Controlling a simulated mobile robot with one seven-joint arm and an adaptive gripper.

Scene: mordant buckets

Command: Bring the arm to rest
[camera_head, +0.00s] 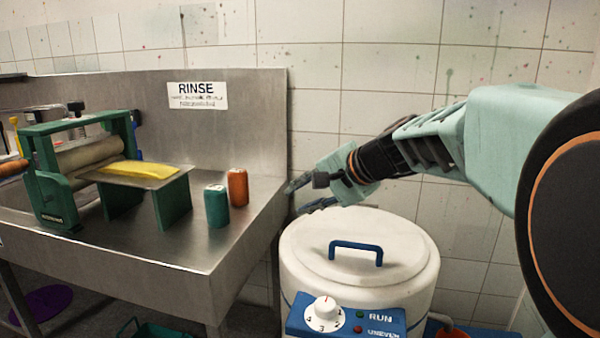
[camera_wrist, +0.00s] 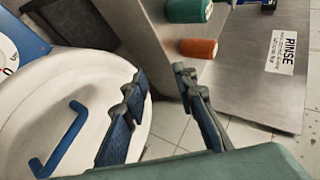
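My arm reaches in from the right in the head view, and my gripper (camera_head: 298,197) hangs in the air above the back left edge of the white drum (camera_head: 412,262). In the wrist view my gripper (camera_wrist: 160,75) has its two dark fingers apart, with nothing between them. Beyond the gap are the steel table's edge and the tiled surface. The drum's lid (camera_head: 345,268) is closed and carries a blue handle (camera_head: 356,246), which also shows in the wrist view (camera_wrist: 62,140). The gripper appears clear of the lid and the handle.
A steel table (camera_head: 135,245) stands at left with a green roller press (camera_head: 50,185), a yellow piece (camera_head: 140,169), a green can (camera_head: 216,206) and an orange can (camera_head: 238,187). A control box (camera_head: 345,322) fronts the drum. A tiled wall (camera_head: 390,65) stands behind.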

